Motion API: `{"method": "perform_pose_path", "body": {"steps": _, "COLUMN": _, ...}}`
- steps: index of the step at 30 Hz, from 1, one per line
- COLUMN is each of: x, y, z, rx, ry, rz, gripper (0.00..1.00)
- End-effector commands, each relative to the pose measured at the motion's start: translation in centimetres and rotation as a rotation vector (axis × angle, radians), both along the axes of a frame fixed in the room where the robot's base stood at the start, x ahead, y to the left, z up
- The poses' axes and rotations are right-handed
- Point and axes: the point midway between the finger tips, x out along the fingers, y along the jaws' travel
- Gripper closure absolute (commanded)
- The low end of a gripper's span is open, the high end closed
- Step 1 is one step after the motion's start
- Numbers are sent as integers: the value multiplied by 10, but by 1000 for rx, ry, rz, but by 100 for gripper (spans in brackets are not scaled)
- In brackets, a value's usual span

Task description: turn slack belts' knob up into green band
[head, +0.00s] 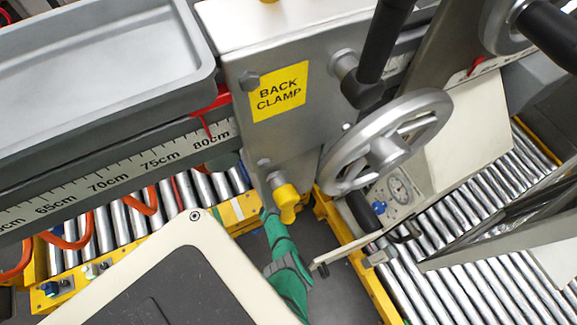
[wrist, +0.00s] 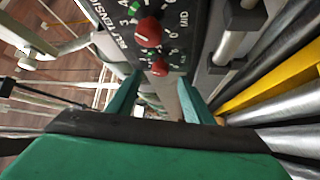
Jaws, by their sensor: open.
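In the wrist view a dark panel (wrist: 183,15) carries lettering that seems to read "belt tension", with dial numbers and a small green mark near the top. Two red knobs show on it: an upper knob (wrist: 148,31) and a lower knob (wrist: 160,68). I cannot tell which one belongs to the slack belts, nor where either points against a green band. My gripper (wrist: 160,103) is open, its teal fingers apart and empty, below the lower knob in the picture. In the head view my green gripper (head: 288,270) shows beneath a yellow knob; its fingertips are unclear and the red knobs are hidden.
A grey handwheel (head: 385,150) and a "back clamp" housing (head: 320,70) stand above my gripper in the head view. Roller conveyors (head: 480,230) lie on both sides. In the wrist view metal rollers (wrist: 285,100) run close on the right.

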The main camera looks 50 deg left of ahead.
Motion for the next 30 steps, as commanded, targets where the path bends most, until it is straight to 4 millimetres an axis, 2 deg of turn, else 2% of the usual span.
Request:
{"method": "perform_pose_path", "body": {"steps": 6, "x": -25, "y": -14, "z": -6, "rx": 1, "ry": 3, "rz": -1, "gripper": 53}}
{"method": "perform_pose_path", "body": {"steps": 13, "x": -39, "y": -21, "z": -9, "rx": -1, "ry": 2, "rz": -1, "gripper": 53}}
{"method": "perform_pose_path", "body": {"steps": 26, "x": -41, "y": -23, "z": -9, "rx": 0, "ry": 0, "rz": -2, "gripper": 53}}
{"method": "perform_pose_path", "body": {"steps": 30, "x": -35, "y": -27, "z": -5, "rx": 35, "ry": 27, "rz": -43, "gripper": 53}}
